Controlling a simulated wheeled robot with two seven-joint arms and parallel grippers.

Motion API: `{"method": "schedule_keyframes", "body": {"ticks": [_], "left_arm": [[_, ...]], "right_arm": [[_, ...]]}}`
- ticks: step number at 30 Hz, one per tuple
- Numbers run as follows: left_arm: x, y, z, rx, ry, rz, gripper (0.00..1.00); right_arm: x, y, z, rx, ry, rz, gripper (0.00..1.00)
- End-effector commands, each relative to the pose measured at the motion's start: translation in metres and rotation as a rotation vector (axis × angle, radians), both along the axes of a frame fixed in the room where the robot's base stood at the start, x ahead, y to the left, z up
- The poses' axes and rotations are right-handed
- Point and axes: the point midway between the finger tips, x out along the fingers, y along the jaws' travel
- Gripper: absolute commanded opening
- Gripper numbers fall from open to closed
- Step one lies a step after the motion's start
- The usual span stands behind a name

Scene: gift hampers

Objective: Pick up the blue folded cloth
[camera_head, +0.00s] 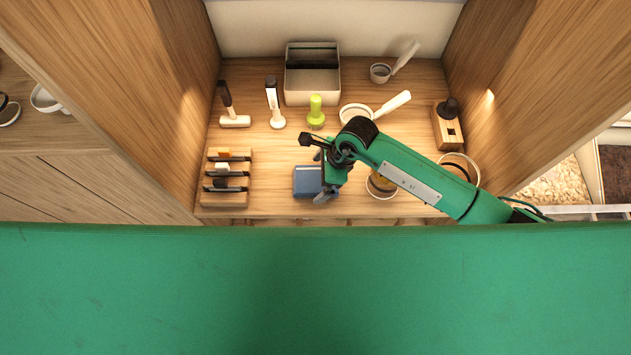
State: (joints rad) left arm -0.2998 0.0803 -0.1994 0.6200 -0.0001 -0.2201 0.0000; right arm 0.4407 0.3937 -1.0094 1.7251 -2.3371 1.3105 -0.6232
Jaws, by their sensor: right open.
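The blue folded cloth (306,181) lies flat on the wooden shelf, near its front edge and left of centre. My right arm comes in from the right, and my right gripper (322,170) is at the right side of the cloth, over or beside its right edge. The gripper is open with nothing seen between its fingers. Its wrist hides part of the cloth's right side. I cannot tell whether the fingers touch the cloth. My left gripper is not in view.
A wooden rack (226,196) with dark-handled items stands left of the cloth. A green stamp-like item (316,112), a white pan (356,113) and a grey bin (312,84) stand behind. A round container (380,187) is partly hidden by my arm. Tall wooden walls (170,100) close both sides.

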Motion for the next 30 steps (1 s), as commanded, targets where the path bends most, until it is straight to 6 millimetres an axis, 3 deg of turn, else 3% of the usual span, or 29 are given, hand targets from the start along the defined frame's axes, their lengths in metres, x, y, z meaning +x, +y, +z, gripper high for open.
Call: {"method": "schedule_keyframes", "body": {"ticks": [7,14,15,23,30], "left_arm": [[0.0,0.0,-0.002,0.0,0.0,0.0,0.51],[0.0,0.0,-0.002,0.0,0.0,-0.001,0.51],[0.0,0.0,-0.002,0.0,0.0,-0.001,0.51],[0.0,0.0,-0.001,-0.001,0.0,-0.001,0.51],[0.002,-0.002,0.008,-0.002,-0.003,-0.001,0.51]], "right_arm": [[0.0,0.002,-0.003,0.0,0.0,0.001,1.0],[0.0,0.001,-0.003,0.0,0.0,0.001,0.57],[0.0,0.001,-0.003,0.0,0.0,0.001,0.55],[0.0,0.001,-0.002,0.0,0.0,0.001,0.54],[0.012,-0.005,0.017,-0.001,-0.002,-0.003,0.54]]}}
